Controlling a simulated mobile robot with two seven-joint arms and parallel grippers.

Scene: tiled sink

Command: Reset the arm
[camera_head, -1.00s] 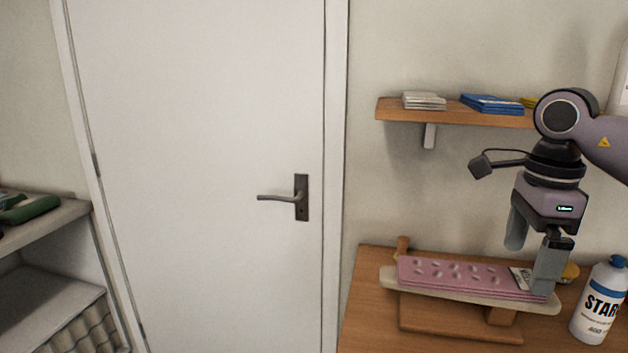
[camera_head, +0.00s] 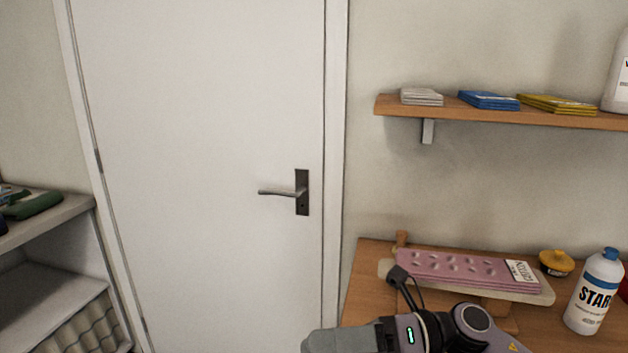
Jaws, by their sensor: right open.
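My right gripper (camera_head: 345,340) is low in the head view, in front of the wooden table, and points left. Its jaws are empty, and part of it runs below the lower edge of the picture. My right arm comes in from the lower right. A pink pack with raised pale bumps (camera_head: 455,269) lies on a pale board (camera_head: 545,296) on the table, behind and to the right of the gripper, apart from it. My left gripper is not in view.
A white STAR bottle (camera_head: 594,295) and a yellow-lidded pot (camera_head: 556,263) stand on the table (camera_head: 368,275) at right. A wall shelf (camera_head: 480,112) holds folded cloths. A closed white door (camera_head: 200,150) with a dark handle (camera_head: 301,192) is left of the table.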

